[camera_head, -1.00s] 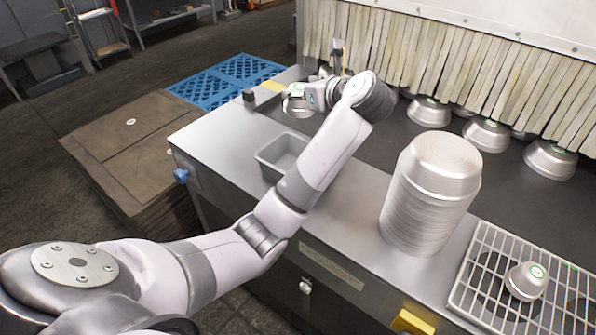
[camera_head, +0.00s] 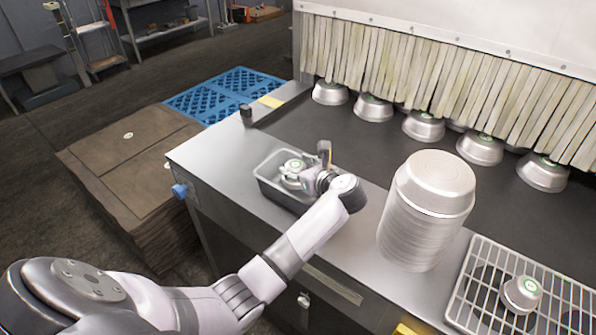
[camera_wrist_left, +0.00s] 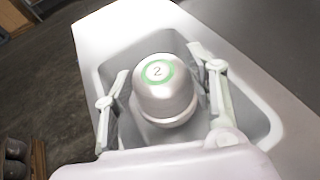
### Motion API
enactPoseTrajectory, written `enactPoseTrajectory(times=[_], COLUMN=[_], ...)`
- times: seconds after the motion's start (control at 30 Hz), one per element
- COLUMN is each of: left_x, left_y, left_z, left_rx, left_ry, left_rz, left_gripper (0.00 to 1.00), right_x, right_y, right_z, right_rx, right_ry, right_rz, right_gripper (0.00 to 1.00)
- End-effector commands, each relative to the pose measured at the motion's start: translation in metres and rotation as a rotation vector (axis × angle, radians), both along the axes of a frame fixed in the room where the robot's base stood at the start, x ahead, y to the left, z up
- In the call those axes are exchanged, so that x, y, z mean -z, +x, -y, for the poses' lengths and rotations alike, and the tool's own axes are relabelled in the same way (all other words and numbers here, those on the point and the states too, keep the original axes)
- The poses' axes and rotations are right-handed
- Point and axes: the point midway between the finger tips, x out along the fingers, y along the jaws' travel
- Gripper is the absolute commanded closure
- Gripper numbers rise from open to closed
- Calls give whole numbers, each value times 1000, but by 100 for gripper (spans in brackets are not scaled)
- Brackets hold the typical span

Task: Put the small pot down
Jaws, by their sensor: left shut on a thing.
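My left gripper (camera_head: 303,178) is over the grey rectangular bin (camera_head: 268,190) set in the steel counter. It is shut on the small pot (camera_head: 292,166), a silver pot turned bottom up with a green ring on its base. In the left wrist view the small pot (camera_wrist_left: 166,96) sits between the two fingers, and a green ring with the number 2 shows on it. The bin's walls (camera_wrist_left: 262,122) surround it in that view. Whether the pot touches the bin's floor cannot be told. My right gripper is not in view.
A tall stack of silver pans (camera_head: 428,215) stands on the counter to the right. Another small pot (camera_head: 521,294) rests on a wire rack (camera_head: 462,307). Several pots, such as one pot (camera_head: 423,126), stand on the dark conveyor (camera_head: 300,118) before the strip curtain (camera_head: 440,65).

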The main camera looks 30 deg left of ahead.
Motion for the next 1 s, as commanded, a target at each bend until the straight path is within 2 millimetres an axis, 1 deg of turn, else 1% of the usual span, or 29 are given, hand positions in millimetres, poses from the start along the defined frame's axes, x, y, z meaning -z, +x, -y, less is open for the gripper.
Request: enactPoseTrajectory(times=[0.03,0.17,0.43,0.8,0.9,0.93,1.0], left_x=[7,16,17,28,29,29,29], left_y=[0,0,0,0,0,0,0], left_z=[0,0,0,0,0,0,0], left_rx=[1,1,1,1,1,1,1], left_ry=[2,2,1,1,0,0,0], left_rz=[-4,-1,1,-2,0,0,0], left_gripper=[76,76,76,76,76,47,43], right_x=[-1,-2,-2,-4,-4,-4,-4], right_y=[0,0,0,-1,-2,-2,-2], right_z=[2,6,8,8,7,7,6], right_rx=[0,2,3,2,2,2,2], right_ry=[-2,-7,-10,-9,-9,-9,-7], right_rz=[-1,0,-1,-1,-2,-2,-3], right_gripper=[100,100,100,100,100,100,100])
